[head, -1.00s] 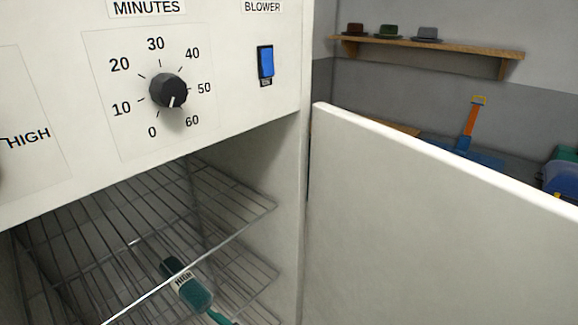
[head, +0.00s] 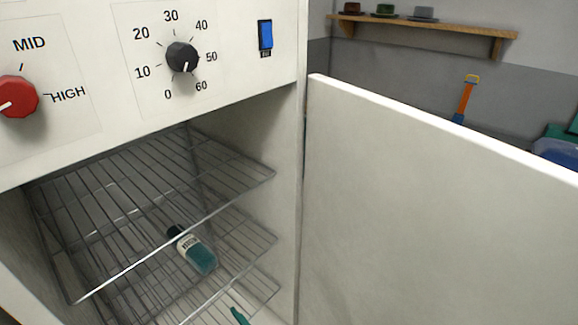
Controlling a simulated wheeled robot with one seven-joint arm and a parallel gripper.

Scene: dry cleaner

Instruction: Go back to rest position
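My gripper is not in the head view. A white cabinet (head: 225,95) with an open front fills the left and middle. Its door (head: 430,200) stands open to the right. Inside are wire racks (head: 130,190). A teal bottle with a dark cap and a pale label (head: 200,258) lies on a lower rack, partly behind the upper rack's wires. A small teal piece (head: 239,316) shows at the bottom edge, mostly cut off.
The panel has a red knob (head: 18,97), a black minutes dial (head: 183,57) and a blue switch (head: 265,36). A wooden shelf (head: 440,25) with hats hangs on the back wall. A blue container (head: 556,151) is at the far right behind the door.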

